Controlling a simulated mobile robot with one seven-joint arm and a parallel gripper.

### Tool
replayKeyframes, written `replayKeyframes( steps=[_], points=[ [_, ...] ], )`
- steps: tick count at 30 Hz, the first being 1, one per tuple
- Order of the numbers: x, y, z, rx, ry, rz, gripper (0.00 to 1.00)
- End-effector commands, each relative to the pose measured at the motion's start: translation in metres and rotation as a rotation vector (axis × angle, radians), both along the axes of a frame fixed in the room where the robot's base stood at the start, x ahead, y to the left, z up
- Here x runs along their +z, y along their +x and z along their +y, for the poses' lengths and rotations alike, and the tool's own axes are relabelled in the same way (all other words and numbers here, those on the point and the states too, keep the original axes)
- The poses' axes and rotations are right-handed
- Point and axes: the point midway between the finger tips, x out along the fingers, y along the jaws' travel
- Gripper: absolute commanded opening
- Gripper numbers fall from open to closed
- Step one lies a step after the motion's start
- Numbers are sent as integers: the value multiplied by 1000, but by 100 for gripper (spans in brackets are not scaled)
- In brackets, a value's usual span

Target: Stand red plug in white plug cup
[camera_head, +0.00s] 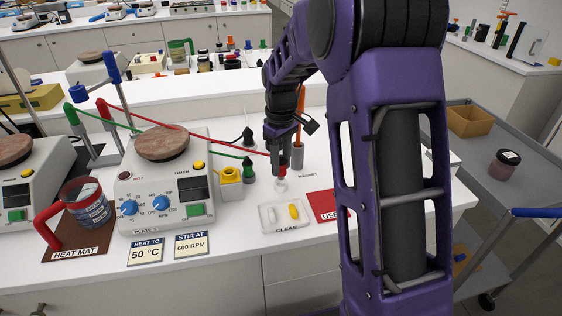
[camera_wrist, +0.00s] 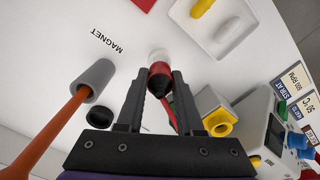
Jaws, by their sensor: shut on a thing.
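My gripper (camera_head: 281,160) is shut on the red plug (camera_head: 282,171), low over the bench. In the wrist view the red plug (camera_wrist: 160,77) sits between the two fingertips (camera_wrist: 162,83), with its dark end toward the palm. The small white plug cup (camera_head: 281,185) is directly below the plug. In the wrist view the white cup (camera_wrist: 158,55) lines up with the plug's far end and appears to meet it. How deep the plug sits in the cup cannot be told.
A grey holder (camera_head: 297,156) with an orange rod stands close right. A white CLEAN tray (camera_head: 267,226) and red mat (camera_head: 325,204) lie in front. A red cord crosses the bench.

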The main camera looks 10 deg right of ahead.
Motion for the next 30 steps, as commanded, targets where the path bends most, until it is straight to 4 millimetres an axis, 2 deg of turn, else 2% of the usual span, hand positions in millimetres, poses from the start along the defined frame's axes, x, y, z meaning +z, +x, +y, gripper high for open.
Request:
replayKeyframes(
  steps=[30],
  points=[
    [-5, 0, 0, 6, 1, 1, 0]
  ],
)
